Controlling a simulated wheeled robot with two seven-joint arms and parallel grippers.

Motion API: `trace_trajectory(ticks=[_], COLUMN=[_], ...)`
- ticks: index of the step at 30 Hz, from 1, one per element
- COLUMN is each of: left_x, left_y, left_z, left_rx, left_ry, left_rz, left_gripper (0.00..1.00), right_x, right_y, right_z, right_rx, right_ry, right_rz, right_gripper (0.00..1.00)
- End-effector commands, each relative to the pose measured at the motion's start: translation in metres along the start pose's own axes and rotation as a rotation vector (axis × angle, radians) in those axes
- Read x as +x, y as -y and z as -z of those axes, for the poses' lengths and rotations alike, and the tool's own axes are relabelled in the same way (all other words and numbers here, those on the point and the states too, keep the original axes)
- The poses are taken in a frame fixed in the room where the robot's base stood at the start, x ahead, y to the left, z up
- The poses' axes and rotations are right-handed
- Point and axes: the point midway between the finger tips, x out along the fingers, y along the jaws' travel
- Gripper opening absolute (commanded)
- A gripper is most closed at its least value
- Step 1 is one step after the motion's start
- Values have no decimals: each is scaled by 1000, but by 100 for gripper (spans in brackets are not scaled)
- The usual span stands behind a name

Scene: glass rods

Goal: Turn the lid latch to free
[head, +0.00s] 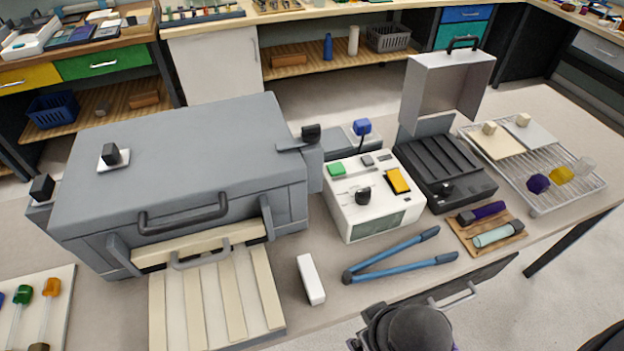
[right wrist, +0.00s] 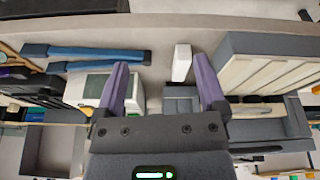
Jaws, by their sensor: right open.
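A large grey box furnace (head: 180,170) stands at the left in the head view, its lid down, with a black front handle (head: 183,216). At the lid's right edge a flat grey latch bar (head: 294,147) carries a black knob (head: 311,132); I take this as the lid latch. My right gripper (right wrist: 162,88) is open and empty in the right wrist view, its two purple fingers apart. In that view the latch cannot be clearly made out. In the head view a dark rounded part of my arm shows at the bottom, and the fingers are not clear. My left gripper is not in view.
A white control box (head: 370,225) stands right of the furnace. A white block (head: 311,280) and blue tongs (head: 400,255) lie in front. A slatted tray (head: 215,305) juts from the furnace front. A black case (head: 445,170) and a wire rack (head: 555,190) stand at right.

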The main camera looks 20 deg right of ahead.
Motion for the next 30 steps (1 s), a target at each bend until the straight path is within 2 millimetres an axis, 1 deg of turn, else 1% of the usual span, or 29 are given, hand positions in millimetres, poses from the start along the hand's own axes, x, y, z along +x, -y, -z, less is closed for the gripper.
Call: trace_trajectory(ticks=[1, 2, 3, 5, 6, 8, 11, 12, 14, 15, 16, 17, 18, 21, 24, 25, 28, 30], left_x=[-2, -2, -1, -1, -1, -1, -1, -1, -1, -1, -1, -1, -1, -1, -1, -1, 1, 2], left_y=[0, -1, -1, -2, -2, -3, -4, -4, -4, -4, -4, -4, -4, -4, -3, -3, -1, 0], left_z=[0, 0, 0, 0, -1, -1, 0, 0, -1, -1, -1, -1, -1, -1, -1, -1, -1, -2], left_rx=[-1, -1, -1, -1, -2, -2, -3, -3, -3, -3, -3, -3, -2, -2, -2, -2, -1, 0], left_ry=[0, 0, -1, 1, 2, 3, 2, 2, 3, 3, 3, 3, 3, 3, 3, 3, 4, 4], left_rz=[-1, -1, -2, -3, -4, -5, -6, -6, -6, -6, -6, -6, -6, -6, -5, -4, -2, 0], left_gripper=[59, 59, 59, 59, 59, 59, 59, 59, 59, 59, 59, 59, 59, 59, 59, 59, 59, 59], right_x=[-18, -17, -10, -5, -3, -2, -4, -6, -12, -17, -21, -26, -33, -48, -55, -56, -54, -50], right_y=[0, -4, -11, -20, -26, -36, -50, -54, -60, -64, -65, -65, -65, -58, -52, -51, -51, -53], right_z=[2, 9, 22, 41, 54, 75, 112, 128, 154, 172, 185, 198, 215, 248, 263, 266, 278, 294], right_rx=[1, -49, -156, -314, -424, -593, -911, -1052, -1282, -1443, -1569, -1695, -1860, -2206, -2383, -2406, -2430, -2427], right_ry=[-13, -36, -82, -145, -182, -234, -297, -313, -319, -309, -292, -267, -219, -47, 94, 115, 142, 141], right_rz=[0, -21, -68, -142, -197, -292, -485, -579, -742, -865, -966, -1072, -1219, -1565, -1770, -1801, -1832, -1833], right_gripper=[91, 91, 91, 91, 91, 91, 91, 91, 91, 91, 91, 91, 91, 91, 91, 91, 91, 91])
